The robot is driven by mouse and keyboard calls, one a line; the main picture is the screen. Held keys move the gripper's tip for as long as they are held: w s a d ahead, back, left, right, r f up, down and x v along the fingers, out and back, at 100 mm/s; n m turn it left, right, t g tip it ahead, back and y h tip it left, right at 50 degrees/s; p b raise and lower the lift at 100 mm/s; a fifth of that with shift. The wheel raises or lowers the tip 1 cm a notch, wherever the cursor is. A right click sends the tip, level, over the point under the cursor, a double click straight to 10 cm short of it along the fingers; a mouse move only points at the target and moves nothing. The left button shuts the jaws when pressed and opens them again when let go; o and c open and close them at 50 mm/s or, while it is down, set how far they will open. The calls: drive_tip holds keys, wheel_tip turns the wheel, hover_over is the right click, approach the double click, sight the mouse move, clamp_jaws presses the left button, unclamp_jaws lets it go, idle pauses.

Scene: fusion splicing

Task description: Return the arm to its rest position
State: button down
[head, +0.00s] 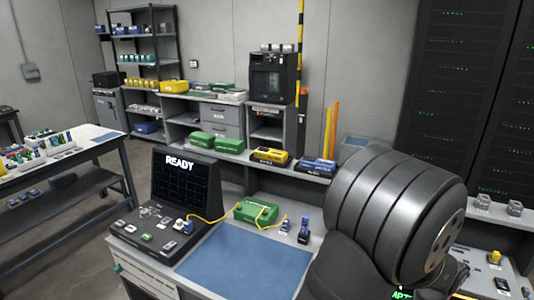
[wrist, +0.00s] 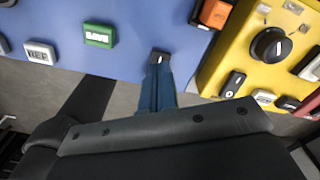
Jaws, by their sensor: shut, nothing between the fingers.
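In the wrist view my gripper (wrist: 158,62) points away from the camera. Its narrow blue fingers are together, with nothing seen between them. Its tip lies in front of the lower edge of a blue panel; I cannot tell how far apart they are. In the head view a large dark ribbed part of my arm fills the lower right, and my gripper does not show there.
A black console (head: 186,187) reading READY stands on the bench. A yellow cable runs to a green box (head: 256,211) behind a blue mat (head: 243,262). The wrist view shows a green SAVE button (wrist: 99,35) and a yellow panel (wrist: 238,47) with a black knob.

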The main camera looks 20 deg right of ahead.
drive_tip(key=shift+f, duration=0.9)
drive_tip(key=shift+r, duration=0.15)
wheel_tip(320, 180, up, 6)
drive_tip(key=shift+r, duration=0.15)
wheel_tip(320, 180, down, 6)
drive_tip(key=shift+f, duration=0.25)
drive_tip(key=w+d+r, duration=0.2)
drive_tip(key=r, duration=0.8)
drive_tip(key=w+d+r, duration=0.2)
drive_tip(key=w+r, duration=0.1)
drive_tip(key=r, duration=0.8)
drive_tip(key=shift+r+t+h, duration=0.15)
drive_tip(key=shift+t+h, duration=0.15)
drive_tip(key=shift+t, duration=0.1)
